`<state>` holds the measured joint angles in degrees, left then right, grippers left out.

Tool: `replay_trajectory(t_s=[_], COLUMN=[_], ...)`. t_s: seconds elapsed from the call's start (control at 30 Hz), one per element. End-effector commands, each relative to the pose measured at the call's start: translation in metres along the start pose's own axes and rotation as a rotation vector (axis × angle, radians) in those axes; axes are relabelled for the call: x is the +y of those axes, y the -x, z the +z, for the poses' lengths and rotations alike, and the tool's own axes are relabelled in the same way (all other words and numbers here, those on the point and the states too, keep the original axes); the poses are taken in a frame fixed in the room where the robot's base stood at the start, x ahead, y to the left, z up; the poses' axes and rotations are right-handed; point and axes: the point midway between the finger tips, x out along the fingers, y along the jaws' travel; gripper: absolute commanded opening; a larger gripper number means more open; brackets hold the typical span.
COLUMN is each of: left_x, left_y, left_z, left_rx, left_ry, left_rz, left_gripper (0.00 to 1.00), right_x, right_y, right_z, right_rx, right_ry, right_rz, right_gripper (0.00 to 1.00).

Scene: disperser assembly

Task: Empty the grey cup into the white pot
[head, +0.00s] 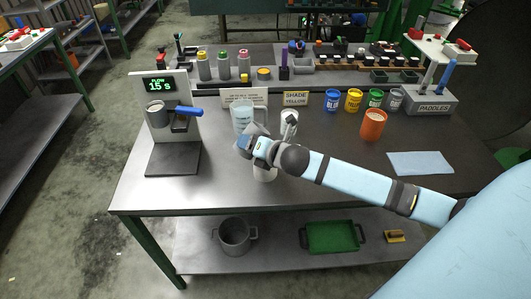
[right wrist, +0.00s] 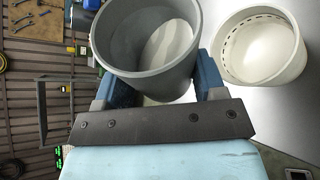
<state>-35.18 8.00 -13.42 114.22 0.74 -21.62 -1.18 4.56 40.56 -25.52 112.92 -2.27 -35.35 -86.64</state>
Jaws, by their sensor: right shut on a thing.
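The grey cup (right wrist: 130,45) is between the two blue fingers of my right gripper (right wrist: 160,85) in the right wrist view. My right gripper is shut on it. A pale round surface shows inside the cup; I cannot tell whether it is contents or the bottom. The white pot (right wrist: 285,72) is just right of the cup in that view, apart from it, with dark marks inside near its rim. My left gripper is not in view.
An orange pot (head: 373,125) stands right.

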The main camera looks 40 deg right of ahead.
Motion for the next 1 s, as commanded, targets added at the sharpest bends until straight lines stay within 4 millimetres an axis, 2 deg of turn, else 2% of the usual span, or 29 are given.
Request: replay_trajectory(t_s=[1.0], left_x=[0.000], left_y=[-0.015], left_z=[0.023], left_rx=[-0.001], left_ry=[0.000], left_rz=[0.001], left_gripper=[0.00], right_x=[-0.004], right_y=[-0.002], right_z=[-0.004], right_rx=[0.017], right_ry=[-0.126], right_rz=[0.053], right_gripper=[0.36])
